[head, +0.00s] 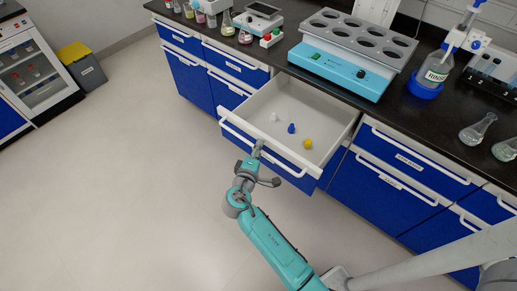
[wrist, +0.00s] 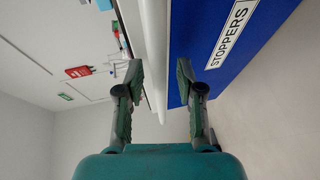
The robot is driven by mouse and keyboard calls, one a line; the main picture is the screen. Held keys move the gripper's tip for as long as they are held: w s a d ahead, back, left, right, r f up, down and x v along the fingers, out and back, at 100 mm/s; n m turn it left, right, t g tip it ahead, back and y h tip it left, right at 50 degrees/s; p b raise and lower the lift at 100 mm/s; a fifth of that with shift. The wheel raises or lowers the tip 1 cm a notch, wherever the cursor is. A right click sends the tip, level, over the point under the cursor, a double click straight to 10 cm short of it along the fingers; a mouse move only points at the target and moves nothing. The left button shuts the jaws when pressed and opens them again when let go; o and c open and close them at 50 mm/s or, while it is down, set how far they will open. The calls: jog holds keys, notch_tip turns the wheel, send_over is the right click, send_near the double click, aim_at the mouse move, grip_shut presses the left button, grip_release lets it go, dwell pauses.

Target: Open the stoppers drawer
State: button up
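The stoppers drawer (head: 345,140) is pulled out from the counter in the head view. A white, a blue (head: 291,128) and a yellow stopper (head: 308,144) lie inside. Its blue front carries a STOPPERS label (wrist: 232,33) in the wrist view. A white bar handle (head: 235,132) runs along the front. My gripper (head: 259,147) is at the middle of this handle. In the wrist view, the fingers (wrist: 160,75) stand apart with the white handle (wrist: 153,40) between them. A gap shows beside the right finger; contact on the left side is unclear.
A teal device with a holed rack (head: 345,70) stands on the black counter behind the drawer. Flasks (head: 477,128) stand at the right. Closed blue drawers (head: 415,160) flank the open one. The pale floor (head: 130,160) at left is clear.

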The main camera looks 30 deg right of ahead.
jog(key=v, duration=1.2)
jog(key=shift+r, duration=0.1)
dwell(0.4)
jog(key=s+d+f+n+y, duration=0.1)
jog(key=s+d+f+y, duration=0.2)
jog(key=s+f+y, duration=0.5)
jog(key=s+a+f+m+y, duration=0.1)
jog(key=s+a+y, duration=0.1)
jog(key=s, duration=1)
jog(key=s+a+r+m+t+y, duration=0.1)
jog(key=s+r+m+t, duration=0.3)
jog(key=s+r, duration=1)
notch_tip(320, 180, up, 3)
jog(key=m, duration=0.3)
jog(key=shift+s+r+m+y, duration=0.25)
jog(key=shift+s+m+y, duration=0.1)
jog(key=shift+m+y, duration=0.05)
